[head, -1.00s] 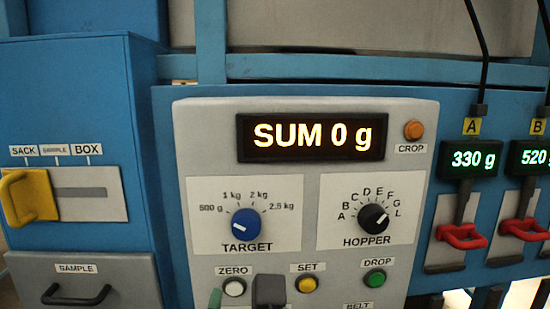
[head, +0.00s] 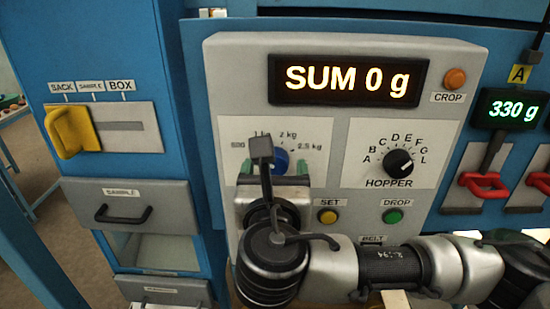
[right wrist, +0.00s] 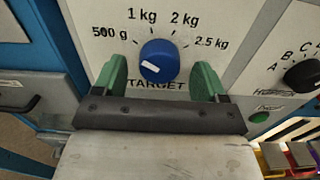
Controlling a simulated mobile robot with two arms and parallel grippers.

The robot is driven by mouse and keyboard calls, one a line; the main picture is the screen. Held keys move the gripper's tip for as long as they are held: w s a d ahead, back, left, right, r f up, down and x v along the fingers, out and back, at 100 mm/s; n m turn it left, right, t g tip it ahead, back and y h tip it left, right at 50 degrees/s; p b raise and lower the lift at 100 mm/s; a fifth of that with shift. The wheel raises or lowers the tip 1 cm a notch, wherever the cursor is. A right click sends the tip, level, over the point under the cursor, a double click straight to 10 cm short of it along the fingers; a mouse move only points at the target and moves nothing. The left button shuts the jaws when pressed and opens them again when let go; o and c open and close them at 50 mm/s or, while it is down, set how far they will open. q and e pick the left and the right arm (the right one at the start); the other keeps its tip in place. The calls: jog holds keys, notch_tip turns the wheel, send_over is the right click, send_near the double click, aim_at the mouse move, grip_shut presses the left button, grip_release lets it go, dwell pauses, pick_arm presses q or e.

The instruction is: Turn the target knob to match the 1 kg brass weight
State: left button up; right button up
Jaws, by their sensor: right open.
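The blue target knob (right wrist: 160,60) is on the control panel, with 500 g, 1 kg, 2 kg and 2.5 kg printed around it. Its white mark points left, nearest the 500 g side. In the head view the knob (head: 280,160) is partly hidden behind my right wrist. My right gripper (right wrist: 160,78) is open, its green fingers on the left and right of the knob with gaps on both sides. It also shows in the head view (head: 273,170). No brass weight is in view. My left gripper is not in view.
The hopper knob (head: 398,163) is right of the target knob. The yellow SET button (head: 328,216) and green DROP button (head: 393,216) are below. The display (head: 347,80) reads SUM 0 g. A yellow lever (head: 73,131) and the sample drawer (head: 130,205) are at left.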

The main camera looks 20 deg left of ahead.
jog(key=shift+w+a, duration=0.15)
jog(key=shift+w, duration=0.35)
jog(key=c, duration=0.9)
jog(key=shift+f+m+b, duration=0.2)
jog(key=shift+m+b, duration=0.4)
jog(key=shift+b, duration=0.25)
jog(key=shift+m+b, duration=2)
jog(key=shift+m, duration=0.2)
jog(key=shift+r+m+b, duration=0.15)
jog(key=shift+m+b, duration=0.55)
jog(key=shift+m, duration=0.4)
